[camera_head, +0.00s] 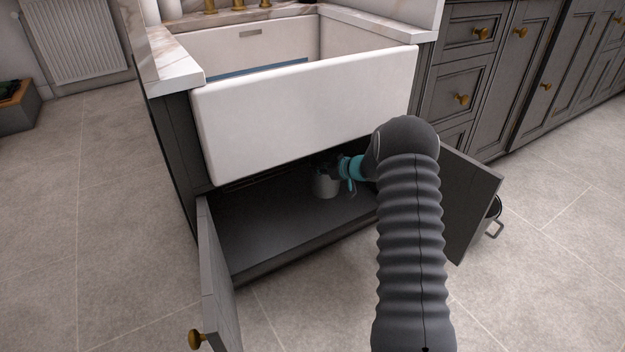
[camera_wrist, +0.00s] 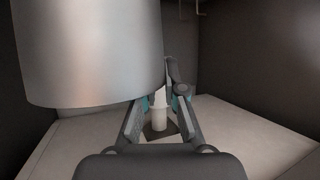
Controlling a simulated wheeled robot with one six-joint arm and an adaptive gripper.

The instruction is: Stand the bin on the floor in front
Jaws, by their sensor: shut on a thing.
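The bin (camera_head: 325,186), a pale grey metallic cylinder, is inside the open cabinet under the white sink. It fills the upper left of the wrist view (camera_wrist: 95,55), close to the camera. My gripper (camera_head: 340,170) reaches in from the right with its teal-marked fingers at the bin's upper right side. In the wrist view, my gripper (camera_wrist: 166,85) is shut at the bin's right edge, and the left finger is partly hidden behind the bin. Whether the bin's base touches the cabinet floor is unclear.
Both cabinet doors are open, the left door (camera_head: 218,285) and the right door (camera_head: 470,200), flanking the opening. A dark round object with a handle (camera_head: 495,212) stands beyond the right door. A small white object (camera_wrist: 158,117) shows between my fingers. The tiled floor (camera_head: 300,315) in front is clear.

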